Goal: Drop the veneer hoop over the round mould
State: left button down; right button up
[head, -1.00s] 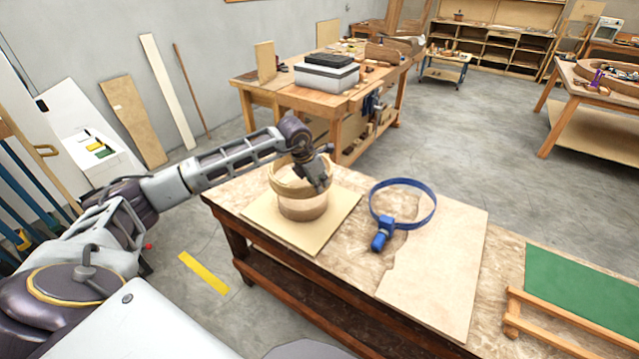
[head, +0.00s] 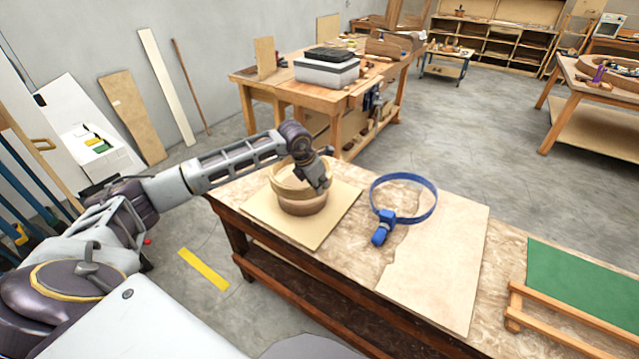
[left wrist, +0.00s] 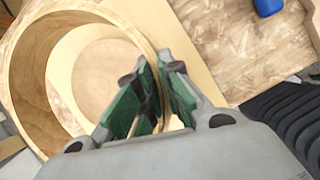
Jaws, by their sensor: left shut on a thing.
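The veneer hoop (head: 287,190), a pale wooden band, is held roughly level at the round mould (head: 303,208), which stands on a square board (head: 326,222). Part of the mould's side shows below the hoop. My left gripper (head: 318,184) is shut on the hoop's right side. In the left wrist view the gripper (left wrist: 160,88) pinches the wall of the hoop (left wrist: 28,75), and the mould's round top (left wrist: 105,72) shows through it, nearer the hoop's right side. I cannot tell whether the hoop's lower edge is around the mould or just above it. My right gripper is out of view.
A blue band clamp (head: 384,228) lies right of the board, beside a pale veneer sheet (head: 440,260). A green panel (head: 585,290) and a wooden frame (head: 515,303) are at the far right. Another workbench (head: 290,95) stands behind.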

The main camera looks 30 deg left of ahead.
pick_arm(q)
jog(key=shift+f+b, duration=0.35)
jog(key=shift+f, duration=0.6)
jog(key=shift+f+b, duration=0.45)
jog(key=shift+f, duration=0.25)
jog(key=shift+f+b, duration=0.7)
jog(key=shift+f, duration=0.15)
jog(key=shift+f+b, duration=0.4)
jog(key=shift+f, duration=0.2)
jog(key=shift+s, duration=0.1)
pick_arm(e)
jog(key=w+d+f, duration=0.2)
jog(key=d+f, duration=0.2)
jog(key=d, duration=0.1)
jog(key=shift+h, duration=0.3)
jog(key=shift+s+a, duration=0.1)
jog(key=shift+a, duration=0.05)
